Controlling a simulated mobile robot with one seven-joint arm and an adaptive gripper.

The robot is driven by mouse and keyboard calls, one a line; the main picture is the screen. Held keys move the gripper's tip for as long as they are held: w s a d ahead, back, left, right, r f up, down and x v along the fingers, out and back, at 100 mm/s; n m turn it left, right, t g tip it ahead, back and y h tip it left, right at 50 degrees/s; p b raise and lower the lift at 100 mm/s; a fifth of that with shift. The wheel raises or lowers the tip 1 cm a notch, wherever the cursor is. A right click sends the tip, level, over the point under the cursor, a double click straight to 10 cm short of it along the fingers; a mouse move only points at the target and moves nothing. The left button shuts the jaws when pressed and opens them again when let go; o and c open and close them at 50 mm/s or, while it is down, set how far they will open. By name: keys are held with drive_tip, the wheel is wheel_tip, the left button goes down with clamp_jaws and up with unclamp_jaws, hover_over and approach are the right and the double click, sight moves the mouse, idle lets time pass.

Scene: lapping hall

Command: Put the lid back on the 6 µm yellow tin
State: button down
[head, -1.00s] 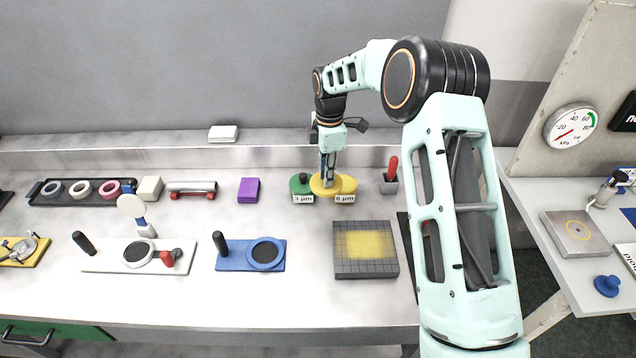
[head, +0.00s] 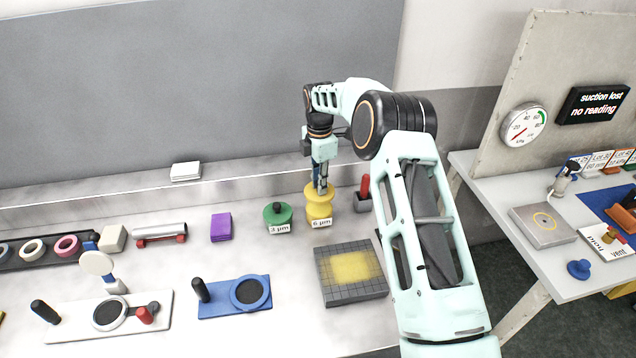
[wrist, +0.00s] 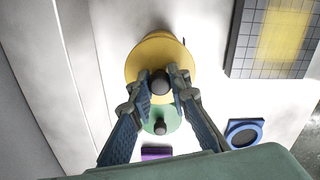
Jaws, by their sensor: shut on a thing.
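The 6 µm yellow tin (head: 319,213) stands on the bench in the head view, with its label at the front. The yellow lid (head: 318,193) is directly above it, roughly level and lined up with it. I cannot tell whether lid and tin touch. My gripper (head: 322,187) points down and is shut on the lid's dark knob. In the wrist view, the knob (wrist: 160,83) is between the fingertips and the round yellow lid (wrist: 150,58) hides most of the tin.
The green 3 µm tin (head: 278,214) with its lid stands close on the left. A grey holder (head: 362,202) with a red handle is close on the right. A gridded plate (head: 350,272) lies in front, and a purple block (head: 221,227) is further left.

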drive_tip(key=shift+f+b, duration=1.4)
drive_tip(key=shift+f, duration=1.45)
drive_tip(key=shift+f+b, duration=0.15)
drive_tip(key=shift+b, duration=0.35)
idle(0.4)
drive_tip(key=c, duration=1.3)
unclamp_jaws()
drive_tip(key=shift+o, duration=0.2)
drive_tip(key=shift+r+p, duration=1.8)
drive_tip(key=shift+r, duration=1.75)
drive_tip(key=shift+c, duration=0.3)
